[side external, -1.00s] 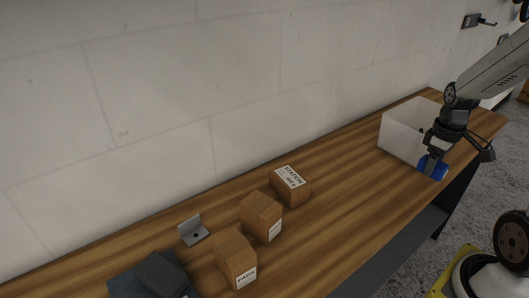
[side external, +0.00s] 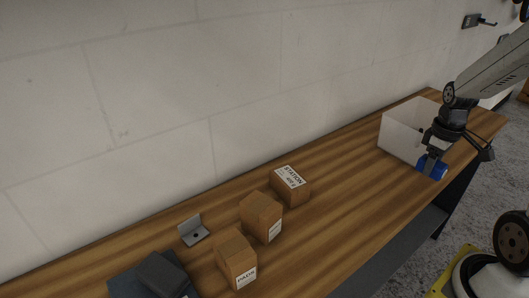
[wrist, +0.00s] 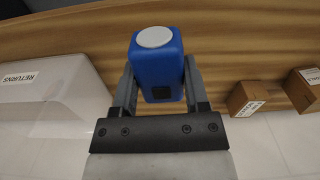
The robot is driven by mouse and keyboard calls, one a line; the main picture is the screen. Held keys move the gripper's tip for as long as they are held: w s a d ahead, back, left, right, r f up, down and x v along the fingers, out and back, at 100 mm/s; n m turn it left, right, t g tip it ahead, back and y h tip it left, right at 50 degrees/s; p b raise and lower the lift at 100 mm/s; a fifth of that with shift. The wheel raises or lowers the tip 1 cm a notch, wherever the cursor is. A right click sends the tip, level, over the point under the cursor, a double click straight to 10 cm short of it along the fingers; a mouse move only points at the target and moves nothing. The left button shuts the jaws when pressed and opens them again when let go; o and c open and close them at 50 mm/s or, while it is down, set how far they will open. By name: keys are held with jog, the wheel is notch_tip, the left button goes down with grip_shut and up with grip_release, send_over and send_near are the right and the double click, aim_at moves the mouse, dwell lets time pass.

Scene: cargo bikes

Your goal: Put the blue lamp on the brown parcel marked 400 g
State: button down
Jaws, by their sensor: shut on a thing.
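The blue lamp (wrist: 157,66) has a round pale face and sits between the two fingers of my gripper (wrist: 157,85) in the wrist view. In the side external view the lamp (side external: 432,169) is at the right end of the bench, low by the wood, and my gripper (side external: 430,158) is shut on it. I cannot tell whether the lamp touches the bench. The brown parcel (side external: 291,187) farthest back has a label on top that seems to read STATION and 400 g. It stands well to the left of my gripper, with nothing on it.
Two more brown parcels (side external: 261,217) (side external: 237,260) stand left of the 400 g one. A white bin (side external: 402,137), marked RETURNS in the wrist view (wrist: 45,85), is beside my gripper. A grey bracket (side external: 193,231) and dark folded items (side external: 155,275) lie at left. The bench between bin and parcels is clear.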

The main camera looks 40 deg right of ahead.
jog(key=shift+w+a+r, duration=0.15)
jog(key=shift+w+a, duration=0.25)
jog(key=shift+w, duration=0.15)
jog(key=w+a+r+n, duration=0.3)
jog(key=w+a+n, duration=0.1)
jog(key=a, duration=0.6)
jog(key=w+a+r+n, duration=0.3)
jog(key=w+a, duration=0.3)
jog(key=a, duration=0.5)
jog(key=shift+w+a+n, duration=0.15)
jog(key=shift+w+n, duration=0.25)
jog(key=shift+n, duration=0.4)
jog(key=shift+w, duration=0.1)
send_over(291, 177)
jog(key=s, duration=0.1)
notch_tip(291, 177, down, 8)
jog(key=shift+f, duration=0.15)
jog(key=shift+w+f, duration=0.45)
jog(key=shift+f, duration=0.1)
